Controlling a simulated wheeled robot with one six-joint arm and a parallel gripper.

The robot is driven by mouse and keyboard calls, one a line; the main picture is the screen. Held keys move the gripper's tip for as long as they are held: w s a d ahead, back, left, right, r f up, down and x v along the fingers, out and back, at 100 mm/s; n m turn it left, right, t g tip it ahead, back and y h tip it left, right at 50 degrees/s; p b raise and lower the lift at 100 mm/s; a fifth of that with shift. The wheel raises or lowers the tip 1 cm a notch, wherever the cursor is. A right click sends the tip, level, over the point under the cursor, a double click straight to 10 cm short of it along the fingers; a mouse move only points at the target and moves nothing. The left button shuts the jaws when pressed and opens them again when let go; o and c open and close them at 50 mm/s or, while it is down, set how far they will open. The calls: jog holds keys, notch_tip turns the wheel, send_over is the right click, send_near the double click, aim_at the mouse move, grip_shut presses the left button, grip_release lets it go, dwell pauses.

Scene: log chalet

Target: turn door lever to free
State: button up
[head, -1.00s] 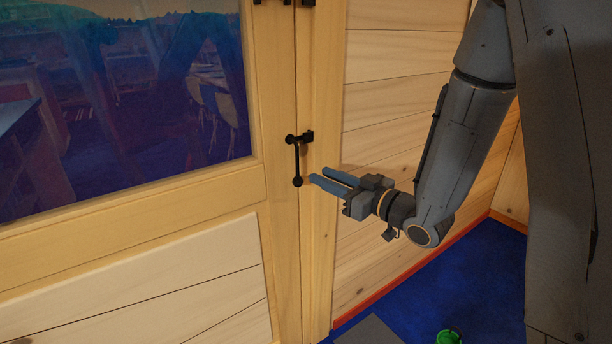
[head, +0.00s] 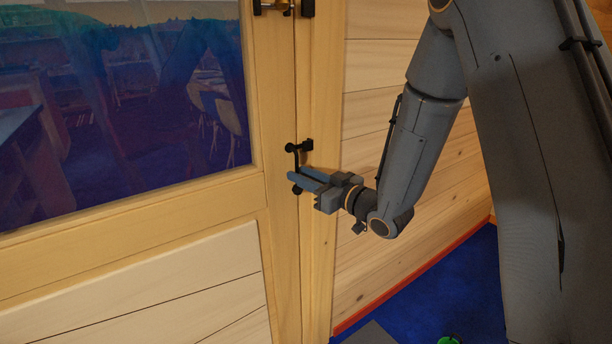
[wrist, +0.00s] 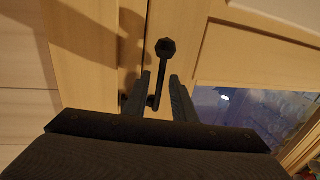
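The black door lever (head: 296,159) hangs down from its pivot on the door's wooden edge, its round end (head: 297,190) at the bottom. My gripper (head: 290,182) is at the lever's lower part, its two fingers reaching left over it. In the wrist view the lever (wrist: 160,75) runs between the two spread fingers of my gripper (wrist: 160,95), with its knob beyond the fingertips. The fingers hide part of the lever in the head view.
The door's glass pane (head: 120,100) is left of the lever. A black catch (head: 308,145) sits on the frame beside the pivot. More dark hardware (head: 307,8) is above. A plank wall (head: 400,130) lies right, and a green object (head: 449,340) is on the blue floor.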

grip_shut()
dwell(1.2)
